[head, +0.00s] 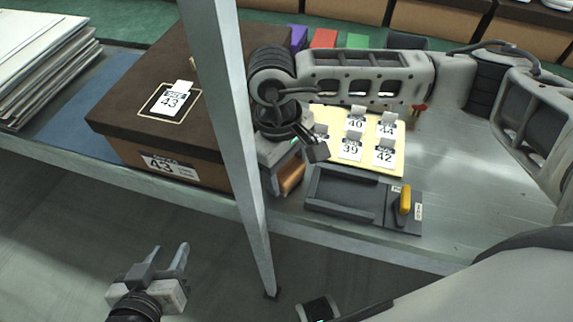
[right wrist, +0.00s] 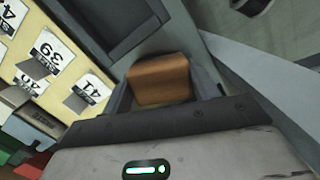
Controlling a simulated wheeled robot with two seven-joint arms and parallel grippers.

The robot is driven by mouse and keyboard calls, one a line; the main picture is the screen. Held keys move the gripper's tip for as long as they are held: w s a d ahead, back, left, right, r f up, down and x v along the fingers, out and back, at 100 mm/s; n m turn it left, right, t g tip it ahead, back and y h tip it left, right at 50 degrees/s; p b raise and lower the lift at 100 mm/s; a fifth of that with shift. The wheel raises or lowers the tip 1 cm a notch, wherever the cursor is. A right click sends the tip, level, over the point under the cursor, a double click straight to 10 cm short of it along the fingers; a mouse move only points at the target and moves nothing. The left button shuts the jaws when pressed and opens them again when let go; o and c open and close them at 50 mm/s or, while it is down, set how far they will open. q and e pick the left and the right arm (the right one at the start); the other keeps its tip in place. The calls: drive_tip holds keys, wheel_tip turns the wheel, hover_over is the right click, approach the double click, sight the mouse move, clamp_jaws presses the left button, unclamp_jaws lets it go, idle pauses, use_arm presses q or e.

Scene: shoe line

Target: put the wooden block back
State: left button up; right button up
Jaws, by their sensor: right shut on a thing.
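The wooden block (head: 291,179) is orange-brown and partly hidden by my right gripper in the head view. In the right wrist view the block (right wrist: 160,78) sits between the fingers, its face clear. My right gripper (head: 285,172) is shut on it near the table's front edge, between the brown shoe box and the dark tray. I cannot tell whether the block touches the table. My left gripper (head: 167,256) is open and empty, low on the left in front of the table.
A dark shallow tray (head: 335,207) with a yellow-handled part (head: 405,200) lies right of the block. A pale yellow board (head: 398,150) with several numbered tags lies behind it. A brown shoe box (head: 120,110) stands left. A grey post (head: 236,150) crosses the view. Table at right is clear.

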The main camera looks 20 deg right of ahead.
drive_tip(key=o, duration=0.5)
drive_tip(key=shift+f+b, duration=0.2)
drive_tip(key=shift+b, duration=0.15)
drive_tip(key=shift+c, duration=0.2)
drive_tip(key=o, duration=0.4)
drive_tip(key=shift+r, duration=0.1)
